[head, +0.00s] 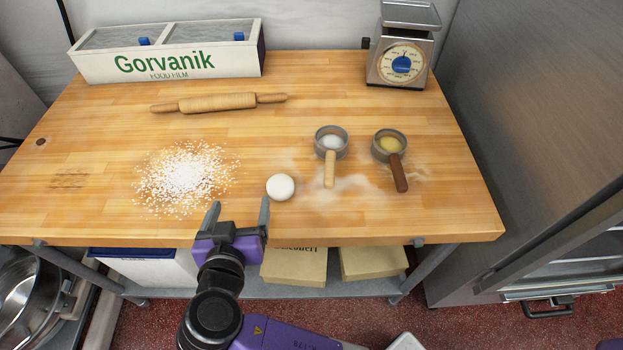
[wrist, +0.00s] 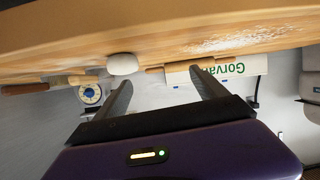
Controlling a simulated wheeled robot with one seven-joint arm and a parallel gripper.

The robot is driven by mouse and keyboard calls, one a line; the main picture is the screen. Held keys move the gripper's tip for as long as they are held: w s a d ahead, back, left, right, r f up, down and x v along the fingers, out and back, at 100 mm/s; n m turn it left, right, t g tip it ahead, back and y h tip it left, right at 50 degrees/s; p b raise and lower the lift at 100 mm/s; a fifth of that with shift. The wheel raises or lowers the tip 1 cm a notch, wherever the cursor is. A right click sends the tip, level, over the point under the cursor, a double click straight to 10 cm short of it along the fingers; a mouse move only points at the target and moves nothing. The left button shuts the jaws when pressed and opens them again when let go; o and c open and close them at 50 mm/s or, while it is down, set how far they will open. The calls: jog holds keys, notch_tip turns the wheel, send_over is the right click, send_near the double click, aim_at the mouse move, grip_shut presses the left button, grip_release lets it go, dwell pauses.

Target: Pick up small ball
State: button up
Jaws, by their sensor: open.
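The small white ball (head: 281,187) rests on the wooden table near its front edge, right of the scattered white flour. My gripper (head: 240,203) is open and empty at the table's front edge, fingers pointing toward the table. In the head view its right fingertip is just left of the ball, so the ball is outside the jaws. In the wrist view, where the scene appears upside down, the ball (wrist: 122,64) shows beyond the tip of the left finger of my gripper (wrist: 161,77).
Right of the ball are a cup of white powder (head: 331,137) and a cup of yellow contents (head: 389,141), handles toward the front. A rolling pin (head: 217,103), a film box (head: 170,60) and a scale (head: 401,60) stand farther back. Flour (head: 186,176) lies left.

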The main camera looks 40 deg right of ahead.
aim_at(278, 201)
jog(key=s+d+m+g+h, duration=0.1)
jog(key=d, duration=0.1)
jog(key=s+d+f+m+g+h, duration=0.1)
jog(key=s+m, duration=0.1)
jog(key=shift+s+d, duration=0.15)
jog(key=shift+d, duration=0.25)
jog(key=shift+d+f+m, duration=0.1)
jog(key=shift+d+m, duration=0.15)
jog(key=shift+m, duration=0.05)
jog(key=p+x, duration=0.2)
jog(key=x, duration=0.4)
jog(key=shift+d, duration=0.25)
jog(key=shift+w+d+f, duration=0.3)
jog(key=shift+w+f, duration=0.05)
jog(key=shift+w, duration=0.05)
jog(key=c, duration=1.5)
jog(key=shift+c, duration=0.2)
jog(key=shift+r, duration=0.1)
notch_tip(278, 201, up, 20)
jog(key=b, duration=0.1)
